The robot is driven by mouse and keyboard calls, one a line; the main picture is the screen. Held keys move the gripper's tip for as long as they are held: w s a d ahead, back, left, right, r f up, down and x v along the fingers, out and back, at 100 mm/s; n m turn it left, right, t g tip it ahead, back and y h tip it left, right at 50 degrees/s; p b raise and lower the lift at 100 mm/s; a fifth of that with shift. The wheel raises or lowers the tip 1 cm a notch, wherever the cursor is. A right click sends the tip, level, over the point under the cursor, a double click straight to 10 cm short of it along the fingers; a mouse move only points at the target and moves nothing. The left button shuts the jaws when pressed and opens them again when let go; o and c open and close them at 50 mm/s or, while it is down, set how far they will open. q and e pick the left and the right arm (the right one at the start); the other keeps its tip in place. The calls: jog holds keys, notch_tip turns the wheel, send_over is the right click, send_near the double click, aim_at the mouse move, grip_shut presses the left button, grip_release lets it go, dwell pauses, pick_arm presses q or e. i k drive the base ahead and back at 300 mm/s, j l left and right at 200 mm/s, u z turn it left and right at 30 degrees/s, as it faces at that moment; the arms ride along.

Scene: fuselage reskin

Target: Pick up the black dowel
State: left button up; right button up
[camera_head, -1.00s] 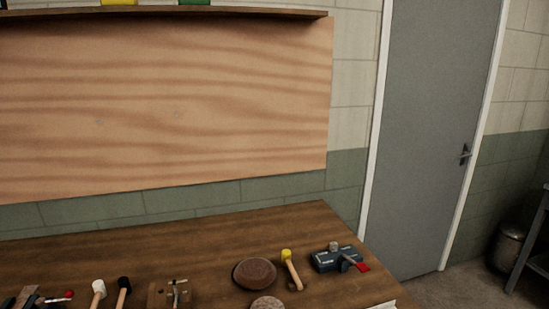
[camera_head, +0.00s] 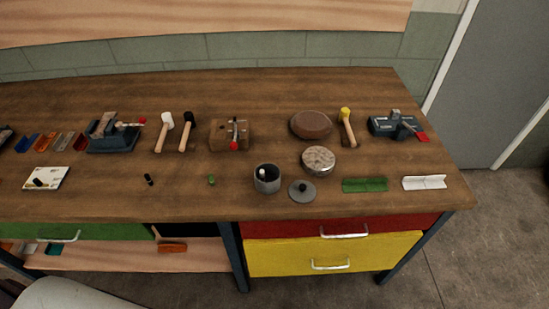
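A small black cylinder (camera_head: 148,180), which looks like the black dowel, lies on the wooden workbench (camera_head: 110,207) near its front edge, left of the middle. It appears apart from everything around it. Another small dark piece (camera_head: 38,182) sits on a white plate (camera_head: 46,179) further left; I cannot tell what it is. Neither of my grippers is in view.
A small green piece (camera_head: 211,180) and a grey pot (camera_head: 267,179) stand to the right of the black cylinder. Two mallets (camera_head: 162,133) (camera_head: 187,132) and a vise (camera_head: 110,132) are behind it. The bench top around it is clear.

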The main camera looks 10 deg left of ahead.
aim_at(146, 177)
jog(key=i+j+u, duration=0.1)
jog(key=j+u, duration=0.25)
jog(key=i+j+u, duration=0.15)
jog(key=j+u, duration=0.2)
jog(key=i+j+u, duration=0.2)
jog(key=j+u, duration=0.15)
